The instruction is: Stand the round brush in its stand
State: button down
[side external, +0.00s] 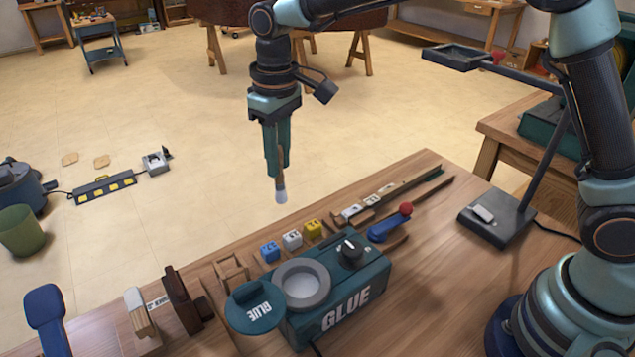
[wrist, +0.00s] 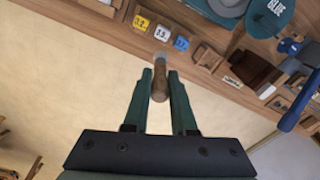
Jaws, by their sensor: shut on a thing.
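My gripper (side external: 278,165) is shut on the round brush (side external: 281,196), which hangs nearly upright with its pale bristle tip down. The brush (wrist: 160,88) also shows between my two green fingers (wrist: 160,78) in the wrist view. It is in the air, above and behind the bench's far edge in the side view, touching nothing below. A small open wooden frame (side external: 231,268), which looks like the brush stand, is on the bench left of the glue pot. It also shows in the wrist view (wrist: 207,57), right of the brush tip. It looks empty.
The teal glue pot (side external: 335,300) has its round opening uncovered, with its lid (side external: 253,307) beside it. Blue, white and yellow numbered blocks (side external: 292,239) stand behind it. A dark wooden block (side external: 183,300) and a wide brush (side external: 140,313) stand left of the frame.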

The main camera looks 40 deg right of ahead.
jog(key=s+a+n, duration=0.2)
jog(key=a+n, duration=0.1)
jog(key=a, duration=1)
jog(key=shift+w+d+f, duration=0.1)
jog(key=shift+d+f, duration=0.05)
jog(key=shift+f, duration=1.3)
jog(key=shift+w+d+f, duration=0.1)
jog(key=shift+f, duration=1.3)
jog(key=shift+f, duration=2.95)
dwell(0.9)
